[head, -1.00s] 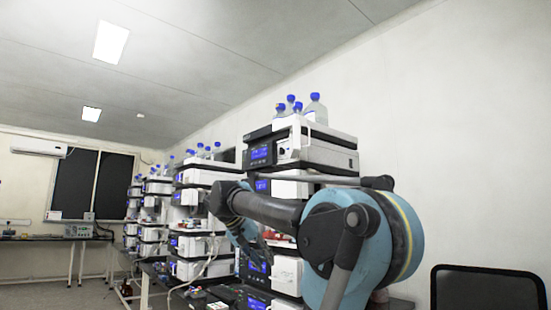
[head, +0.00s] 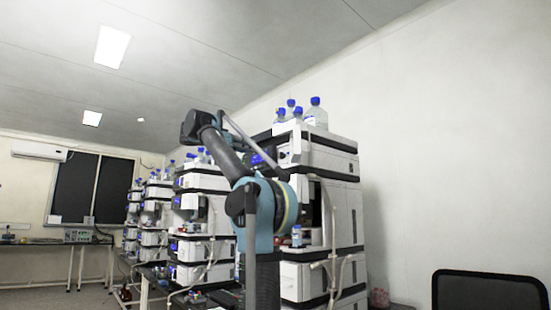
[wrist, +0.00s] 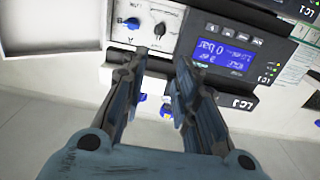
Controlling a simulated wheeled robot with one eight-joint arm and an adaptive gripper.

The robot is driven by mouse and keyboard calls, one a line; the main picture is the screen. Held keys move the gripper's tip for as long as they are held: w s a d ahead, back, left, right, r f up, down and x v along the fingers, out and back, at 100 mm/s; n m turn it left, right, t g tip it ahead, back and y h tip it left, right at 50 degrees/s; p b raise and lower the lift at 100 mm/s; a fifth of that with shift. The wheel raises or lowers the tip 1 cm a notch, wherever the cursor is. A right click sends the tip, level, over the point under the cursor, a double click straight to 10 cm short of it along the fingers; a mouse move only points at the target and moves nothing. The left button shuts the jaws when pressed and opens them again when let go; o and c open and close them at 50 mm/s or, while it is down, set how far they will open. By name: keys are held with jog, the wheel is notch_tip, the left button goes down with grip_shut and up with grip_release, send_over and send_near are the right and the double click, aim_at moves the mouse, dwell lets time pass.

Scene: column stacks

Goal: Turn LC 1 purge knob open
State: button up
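The wrist view shows, upside down, the front of a pump module with a white panel (wrist: 115,32). The panel carries a round blue knob (wrist: 133,24) and a smaller dark knob (wrist: 160,29); their lettering is too small to read. A lit blue display (wrist: 221,59) sits right of them, and a label that looks like LC 1 (wrist: 243,104) is near it. My gripper (wrist: 162,57) is open and empty, its fingertips near the panel's edge beside the dark knob. I cannot tell whether they touch. In the head view my arm hides the gripper.
Blue-capped bottles (head: 316,114) stand on top of the nearest stack (head: 333,157). Several similar stacks (head: 202,180) run back along the bench to the left. A dark chair (head: 488,292) is at the lower right. Hoses (head: 333,250) hang down the near stack's side.

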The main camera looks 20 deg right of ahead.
aim_at(282, 156)
jog(key=x, duration=1.7)
jog(key=shift+f, duration=0.1)
grip_shut()
